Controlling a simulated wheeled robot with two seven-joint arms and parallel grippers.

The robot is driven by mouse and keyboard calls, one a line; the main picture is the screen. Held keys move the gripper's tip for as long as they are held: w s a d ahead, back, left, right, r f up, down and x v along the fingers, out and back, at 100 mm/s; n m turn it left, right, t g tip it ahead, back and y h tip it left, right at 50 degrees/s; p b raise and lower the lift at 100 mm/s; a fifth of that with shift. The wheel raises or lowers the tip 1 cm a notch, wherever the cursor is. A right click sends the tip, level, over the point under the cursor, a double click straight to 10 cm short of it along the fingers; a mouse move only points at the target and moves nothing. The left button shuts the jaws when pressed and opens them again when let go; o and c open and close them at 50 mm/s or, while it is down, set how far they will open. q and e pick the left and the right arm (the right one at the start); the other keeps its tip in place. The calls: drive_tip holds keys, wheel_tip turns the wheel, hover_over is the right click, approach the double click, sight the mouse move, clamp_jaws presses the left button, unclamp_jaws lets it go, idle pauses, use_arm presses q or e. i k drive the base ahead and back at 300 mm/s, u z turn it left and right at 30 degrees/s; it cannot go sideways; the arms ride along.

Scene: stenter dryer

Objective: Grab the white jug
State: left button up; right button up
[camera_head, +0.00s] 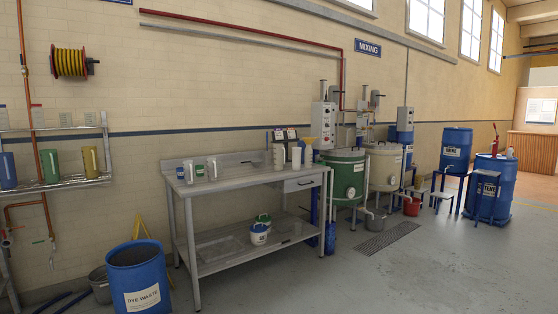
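Several pale jugs or cups stand upright on the grey metal workbench (240,181). At its right end are a white jug-like vessel (279,157) and a slimmer white container (296,158). I cannot tell which vessel is the task's white jug. Neither of my grippers is in view.
A blue dye waste drum (139,280) stands in front of the bench's left end. White and green buckets (259,234) sit on the bench's lower shelf. Green tank (343,177) and cream tank (384,166) stand to the right. The floor (400,275) in front is clear.

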sight(278, 150)
drive_tip(key=z, duration=0.1)
drive_tip(key=i, duration=0.4)
drive_tip(key=z, duration=0.7)
drive_tip(key=i, duration=2.55)
drive_tip(key=u, duration=0.25)
drive_tip(key=i, duration=1.85)
drive_tip(key=u, duration=0.7)
